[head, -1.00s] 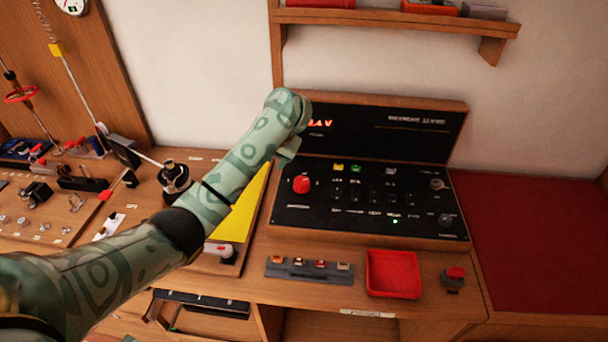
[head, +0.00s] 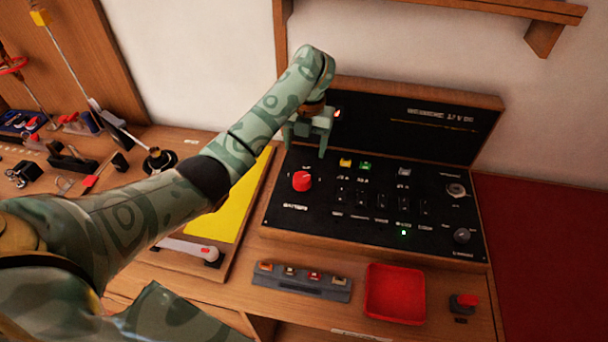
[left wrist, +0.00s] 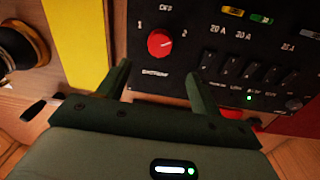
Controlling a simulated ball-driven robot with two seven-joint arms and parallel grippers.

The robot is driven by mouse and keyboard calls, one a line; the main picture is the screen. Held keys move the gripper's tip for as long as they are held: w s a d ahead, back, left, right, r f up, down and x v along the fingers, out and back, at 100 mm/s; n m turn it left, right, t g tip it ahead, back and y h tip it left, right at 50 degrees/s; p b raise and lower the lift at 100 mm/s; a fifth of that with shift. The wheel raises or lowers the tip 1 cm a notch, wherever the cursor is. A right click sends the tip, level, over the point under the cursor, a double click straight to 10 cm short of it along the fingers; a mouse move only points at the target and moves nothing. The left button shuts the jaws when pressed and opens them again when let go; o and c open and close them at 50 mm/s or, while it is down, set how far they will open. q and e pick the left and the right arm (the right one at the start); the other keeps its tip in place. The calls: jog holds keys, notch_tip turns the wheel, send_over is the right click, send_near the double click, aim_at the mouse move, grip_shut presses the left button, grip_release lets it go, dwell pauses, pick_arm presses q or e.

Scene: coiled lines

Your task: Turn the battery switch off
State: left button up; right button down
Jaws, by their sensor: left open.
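The battery switch is a red round knob (head: 301,181) at the left of the black switch panel (head: 330,225). In the left wrist view the red knob (left wrist: 160,42) has OFF printed above it, 1 to its left and 2 to its right. A pale mark on the knob seems to point toward 2. My left gripper (head: 307,148) is open and empty, fingers down, above and behind the knob in the head view. In the left wrist view its fingertips (left wrist: 156,75) are spread below the knob and apart from it. My right gripper is not in view.
A row of small black switches (head: 383,202) and two grey knobs (head: 457,190) share the panel. In front are a grey strip (head: 300,281), a red tray (head: 394,293) and a small red knob (head: 465,301). A yellow sheet (head: 235,213) lies left; a shelf hangs above.

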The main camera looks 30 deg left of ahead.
aim_at(303, 176)
pick_arm(q)
jog(key=f+b, duration=0.1)
jog(key=f, duration=0.2)
jog(key=f+b, duration=0.1)
jog(key=f, duration=0.6)
jog(key=shift+a+b, duration=0.25)
jog(key=shift+b, duration=0.15)
jog(key=shift+f, duration=0.65)
jog(key=c, duration=1)
